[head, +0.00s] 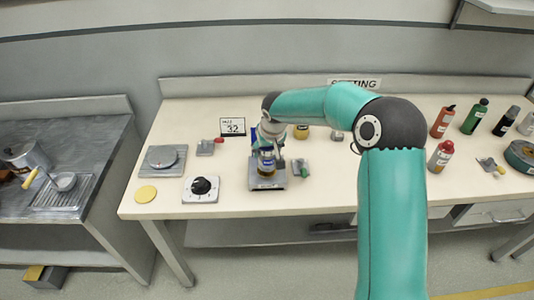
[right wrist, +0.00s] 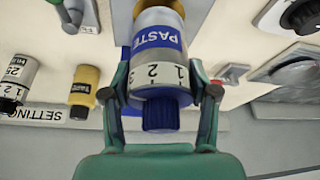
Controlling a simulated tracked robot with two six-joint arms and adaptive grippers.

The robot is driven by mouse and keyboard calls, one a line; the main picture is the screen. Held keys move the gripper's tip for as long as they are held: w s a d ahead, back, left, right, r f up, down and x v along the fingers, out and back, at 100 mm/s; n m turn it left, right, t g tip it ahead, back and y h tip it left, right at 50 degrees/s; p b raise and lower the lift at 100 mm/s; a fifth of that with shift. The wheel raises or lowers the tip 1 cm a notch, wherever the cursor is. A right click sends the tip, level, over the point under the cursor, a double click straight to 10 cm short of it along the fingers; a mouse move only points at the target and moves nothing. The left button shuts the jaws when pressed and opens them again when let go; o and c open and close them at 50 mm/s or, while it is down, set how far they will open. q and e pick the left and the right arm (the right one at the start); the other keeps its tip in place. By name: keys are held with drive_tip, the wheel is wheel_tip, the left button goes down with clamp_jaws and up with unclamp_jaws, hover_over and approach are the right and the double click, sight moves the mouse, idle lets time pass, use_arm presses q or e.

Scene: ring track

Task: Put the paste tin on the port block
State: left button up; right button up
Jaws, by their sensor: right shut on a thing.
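The paste tin (right wrist: 157,55) has a blue PASTE label, a white band with numbers and a dark blue cap; in the head view it (head: 266,165) shows below my right gripper (head: 268,143). In the right wrist view that gripper (right wrist: 160,92) has one finger on each side of the tin and is shut on it. The tin is over a grey block (head: 267,184) on the table, which I take to be the port block. I cannot tell whether the tin touches it. My left gripper is not in view.
A dial box (head: 201,190) stands left of the block, and small grey clamp-like parts (head: 301,170) stand to its right. A number card (head: 232,127) is behind. Several bottles (head: 442,121) stand at the right. The front table strip is mostly clear.

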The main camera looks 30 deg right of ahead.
wheel_tip(320, 180, down, 2)
drive_tip(key=shift+f, duration=0.15)
drive_tip(key=o, duration=1.3)
drive_tip(key=shift+c, duration=0.2)
